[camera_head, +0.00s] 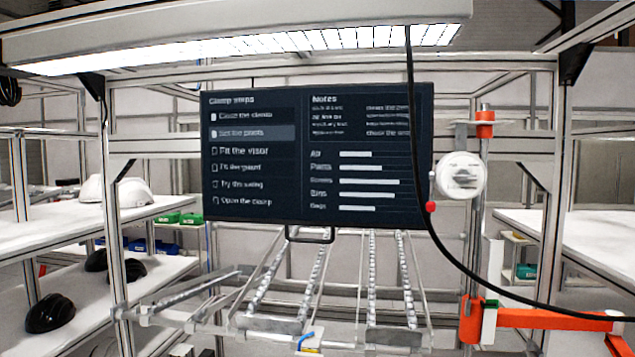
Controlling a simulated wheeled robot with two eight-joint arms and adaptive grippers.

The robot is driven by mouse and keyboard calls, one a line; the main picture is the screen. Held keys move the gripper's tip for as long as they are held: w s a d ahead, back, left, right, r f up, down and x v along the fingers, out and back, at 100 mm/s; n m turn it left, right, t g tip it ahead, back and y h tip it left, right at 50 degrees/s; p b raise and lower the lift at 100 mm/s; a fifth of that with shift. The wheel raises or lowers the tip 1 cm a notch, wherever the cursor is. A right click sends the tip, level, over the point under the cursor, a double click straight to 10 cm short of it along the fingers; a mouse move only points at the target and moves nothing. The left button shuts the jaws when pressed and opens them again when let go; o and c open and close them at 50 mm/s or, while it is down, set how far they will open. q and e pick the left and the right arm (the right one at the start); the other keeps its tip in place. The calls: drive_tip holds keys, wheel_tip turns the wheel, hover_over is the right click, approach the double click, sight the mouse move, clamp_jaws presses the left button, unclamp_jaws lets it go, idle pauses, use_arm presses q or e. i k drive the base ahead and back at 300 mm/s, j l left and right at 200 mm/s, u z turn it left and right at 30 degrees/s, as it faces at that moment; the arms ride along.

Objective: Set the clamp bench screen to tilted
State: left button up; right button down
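The clamp bench screen (318,155) hangs in the middle of the frame, above the roller rails. It is dark, with a list headed "Clamp steps" on the left and notes with bars on the right. Its face is turned toward me and the text is readable but blurred. Whether it leans back or forward is hard to tell from this one view. A dark handle loop (310,239) sticks out below its lower edge. A black cable hangs in front of its right side. Neither of my grippers shows.
Roller rails (318,275) slope below the screen inside a metal frame. A lit lamp bar (240,45) spans above. A black cable (450,255) loops down to the right. An orange-red arm (545,318) lies low right. Shelves with helmet shells (115,191) stand left.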

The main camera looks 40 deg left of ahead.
sight(333, 156)
drive_tip(key=u, duration=1.55)
